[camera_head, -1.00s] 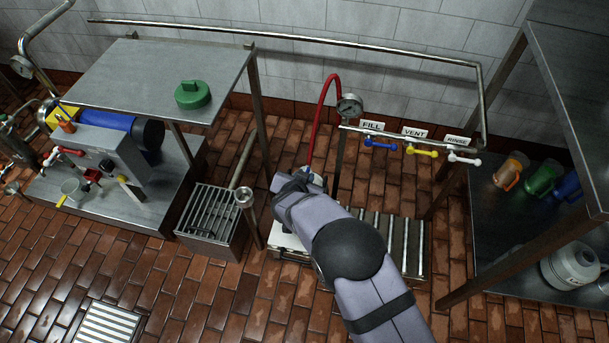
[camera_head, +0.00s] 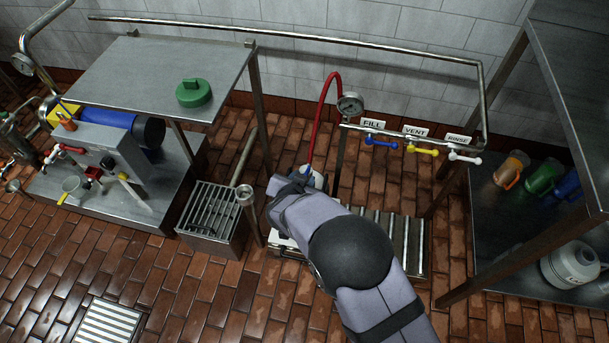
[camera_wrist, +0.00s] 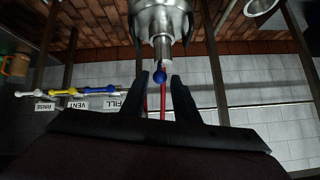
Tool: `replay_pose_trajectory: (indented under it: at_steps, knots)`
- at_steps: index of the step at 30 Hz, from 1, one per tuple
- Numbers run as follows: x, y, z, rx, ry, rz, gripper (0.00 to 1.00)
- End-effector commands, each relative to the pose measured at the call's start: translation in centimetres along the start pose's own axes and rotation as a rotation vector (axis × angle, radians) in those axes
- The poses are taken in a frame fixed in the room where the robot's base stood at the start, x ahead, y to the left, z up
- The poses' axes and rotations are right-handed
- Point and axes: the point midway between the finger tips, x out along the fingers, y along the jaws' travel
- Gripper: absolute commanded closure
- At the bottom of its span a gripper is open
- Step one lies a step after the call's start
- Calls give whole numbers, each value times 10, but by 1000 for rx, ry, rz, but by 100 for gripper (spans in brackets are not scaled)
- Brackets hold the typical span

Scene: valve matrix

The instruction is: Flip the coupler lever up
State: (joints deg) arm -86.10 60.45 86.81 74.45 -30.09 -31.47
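In the wrist view a steel coupler body (camera_wrist: 160,20) hangs into the top of the picture, with a short stem ending in a blue ball, seemingly the coupler lever's knob (camera_wrist: 159,76). My gripper (camera_wrist: 163,80) is open, its two dark fingers apart on either side of the knob's line. The knob shows near the fingertips, with gaps on both sides; I cannot tell its depth between them. The red hose (camera_wrist: 163,102) shows behind. In the head view my arm hides the gripper, the lever and most of the coupler; the red hose (camera_head: 322,115) runs down behind my wrist.
Blue FILL (camera_head: 380,143), yellow VENT (camera_head: 422,149) and white RINSE (camera_head: 464,158) valve handles sit on the pipe to the right. A pressure gauge (camera_head: 350,105) stands by the hose. A roller stand (camera_head: 413,250) lies under my arm. A grated box (camera_head: 212,215) is to the left.

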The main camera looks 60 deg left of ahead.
Motion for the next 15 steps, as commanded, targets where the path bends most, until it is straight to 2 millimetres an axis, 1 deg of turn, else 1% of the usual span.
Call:
replay_pose_trajectory:
  at_steps: [1, 3, 6, 10, 15]
  knots:
    - [-7, 0, -1, -2, 0, -1, 72]
    - [-16, -1, -1, -1, 1, -2, 72]
    - [-24, 0, 0, -2, 1, -1, 72]
    - [-29, 0, 0, -2, 0, 0, 72]
    - [-31, 0, 0, -1, 0, 0, 72]
